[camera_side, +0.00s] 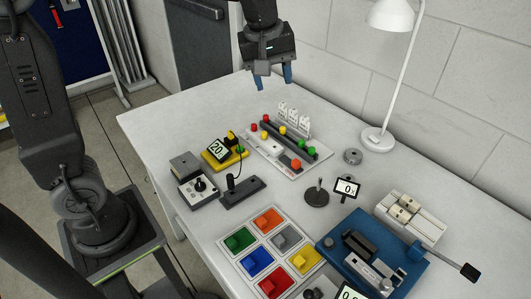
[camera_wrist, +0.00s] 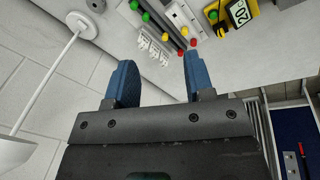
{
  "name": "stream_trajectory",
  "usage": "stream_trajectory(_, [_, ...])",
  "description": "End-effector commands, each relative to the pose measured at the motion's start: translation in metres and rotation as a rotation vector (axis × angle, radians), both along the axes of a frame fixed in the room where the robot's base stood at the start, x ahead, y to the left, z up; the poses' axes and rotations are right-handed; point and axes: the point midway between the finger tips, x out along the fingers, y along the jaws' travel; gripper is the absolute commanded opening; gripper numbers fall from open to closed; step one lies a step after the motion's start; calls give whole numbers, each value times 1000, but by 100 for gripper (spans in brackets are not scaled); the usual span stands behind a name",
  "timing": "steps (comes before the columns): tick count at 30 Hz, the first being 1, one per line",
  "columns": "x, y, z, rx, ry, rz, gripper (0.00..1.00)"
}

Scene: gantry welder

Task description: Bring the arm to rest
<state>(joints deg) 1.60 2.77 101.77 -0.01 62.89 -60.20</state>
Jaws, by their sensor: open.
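My gripper (camera_side: 270,78) hangs in the air above the far edge of the white table (camera_side: 150,125), near the wall. Its two blue fingers are apart with nothing between them. In the wrist view my gripper (camera_wrist: 158,82) also shows two spread blue fingers. It is clear of the table and touches nothing. Below and in front of it stands a light grey panel (camera_side: 262,150) with red, yellow, green and orange knobs and a row of white switches (camera_side: 292,118).
A white lamp (camera_side: 378,138) stands right of my gripper. A yellow meter (camera_side: 222,154) reading 20, a joystick box (camera_side: 198,188), a tray of coloured blocks (camera_side: 268,252) and a blue fixture (camera_side: 370,255) fill the nearer table. The table's far left is bare.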

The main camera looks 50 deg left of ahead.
Motion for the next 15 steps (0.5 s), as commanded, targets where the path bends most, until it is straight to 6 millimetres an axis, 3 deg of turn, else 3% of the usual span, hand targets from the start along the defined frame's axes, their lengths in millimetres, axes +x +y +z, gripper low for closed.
stream_trajectory(1, [-22, 2, 8, 21, -32, -87, 49])
stream_trajectory(4, [-61, 5, 14, 72, -84, -270, 49])
stream_trajectory(9, [-124, 8, 8, 182, -166, -573, 49])
stream_trajectory(15, [-175, 10, -13, 305, -231, -843, 49])
